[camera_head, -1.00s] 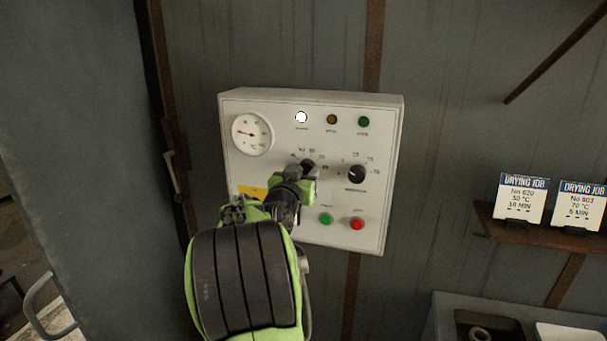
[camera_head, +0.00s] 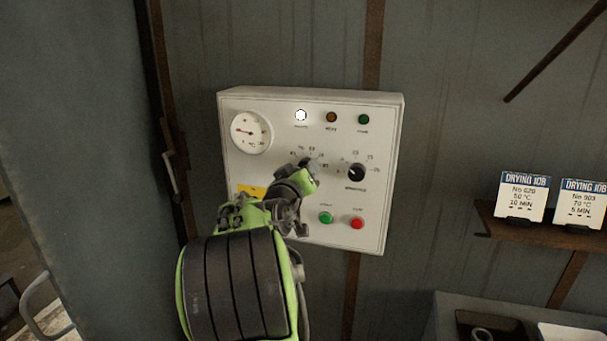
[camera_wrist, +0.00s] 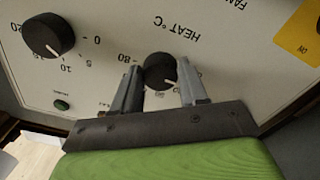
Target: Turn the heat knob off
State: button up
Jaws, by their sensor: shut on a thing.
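The heat knob (camera_wrist: 160,70) is a round black knob with a pale pointer line, under the upside-down "HEAT °C" label in the wrist view. My gripper (camera_wrist: 160,88) has one grey finger on each side of it and is shut on the knob. In the head view my gripper (camera_head: 306,172) is at the panel and covers most of the heat knob. The control panel (camera_head: 285,236) is a white box on the wall. Part of the heat scale is hidden by the fingers.
A second black knob (camera_head: 356,173) sits just right of the heat knob. Below are a green button (camera_head: 326,218) and a red button (camera_head: 357,223). A dial gauge (camera_head: 251,133) and a lit white lamp (camera_head: 301,116) are above. Drying job cards (camera_head: 522,198) stand on a shelf at right.

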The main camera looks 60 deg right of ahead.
jog(key=shift+n, duration=1.2)
jog(key=o, duration=1.1)
jog(key=shift+c, duration=0.2)
jog(key=s+a+b, duration=0.2)
jog(key=a+b, duration=0.1)
jog(key=a, duration=1.2)
jog(key=shift+s+a, duration=0.25)
jog(key=shift+a, duration=0.05)
